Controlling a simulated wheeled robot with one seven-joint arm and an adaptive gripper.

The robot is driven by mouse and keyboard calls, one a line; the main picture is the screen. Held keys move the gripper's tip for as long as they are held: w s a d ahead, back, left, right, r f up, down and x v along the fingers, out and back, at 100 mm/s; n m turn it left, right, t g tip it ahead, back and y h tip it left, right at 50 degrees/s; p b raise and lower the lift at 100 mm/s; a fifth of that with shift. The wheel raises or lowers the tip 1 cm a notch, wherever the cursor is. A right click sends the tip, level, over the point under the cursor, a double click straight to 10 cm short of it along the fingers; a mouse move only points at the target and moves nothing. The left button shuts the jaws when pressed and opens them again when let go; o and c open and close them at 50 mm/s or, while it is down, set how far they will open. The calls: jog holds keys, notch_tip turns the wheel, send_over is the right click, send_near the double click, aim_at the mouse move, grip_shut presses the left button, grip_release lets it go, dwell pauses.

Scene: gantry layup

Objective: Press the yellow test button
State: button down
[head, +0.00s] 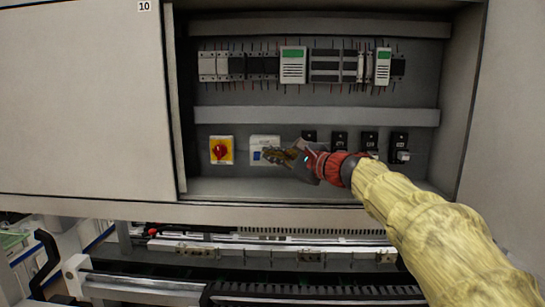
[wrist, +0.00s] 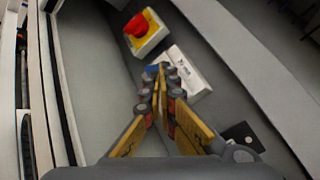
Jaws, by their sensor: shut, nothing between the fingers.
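The white device (head: 264,141) is fixed low on the cabinet's back panel, with a small blue part (head: 257,155) at its lower left. In the wrist view the white device (wrist: 190,75) lies just beyond the fingertips. I cannot make out a yellow test button on it; my fingers cover part of its face. My gripper (head: 268,153) is shut and empty, reaching in from the right, its tips in front of the device's lower part. In the wrist view its tips (wrist: 164,68) meet at the device's edge. I cannot tell whether they touch it.
Several black switches (head: 339,141) stand to the right, partly behind my arm. A grey duct (head: 315,116) runs above, below a row of modules. The cabinet floor (head: 230,189) is clear.

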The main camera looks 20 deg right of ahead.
jog(key=s, duration=0.1)
jog(key=s+a+b, duration=0.1)
jog(key=s, duration=0.1)
jog(key=s+b, duration=0.1)
jog(key=shift+s+a, duration=0.3)
jog(key=shift+s, duration=0.05)
dwell(0.7)
jog(key=s+a+f+n+g+h+b, duration=0.15)
jog(key=s+f+n+b, duration=0.35)
jog(key=f, duration=0.5)
jog(key=s+a+f+n+g+b, duration=0.2)
jog(key=s+a+f+g+b, duration=0.1)
jog(key=s+f, duration=0.55)
jog(key=s+a+f+n+g+h+b, duration=0.15)
jog(key=s+f+n+b, duration=0.35)
jog(key=f, duration=0.6)
jog(key=s+d+f+n+g+h+b, duration=0.1)
jog(key=s+d+f+n+b, duration=0.1)
jog(key=s+f, duration=0.4)
jog(key=s+d+f+n+g+h+b, duration=0.1)
jog(key=s+d+f+n+h+b, duration=0.1)
jog(key=s+f, duration=0.5)
jog(key=s+d+f+n+g+h+b, duration=0.1)
jog(key=s+f+n+b, duration=0.3)
jog(key=f, duration=0.9)
jog(key=s+d+h, duration=0.1)
jog(key=s, duration=0.2)
jog(key=shift+d+f+n+g, duration=0.2)
jog(key=shift+d+n+g, duration=0.1)
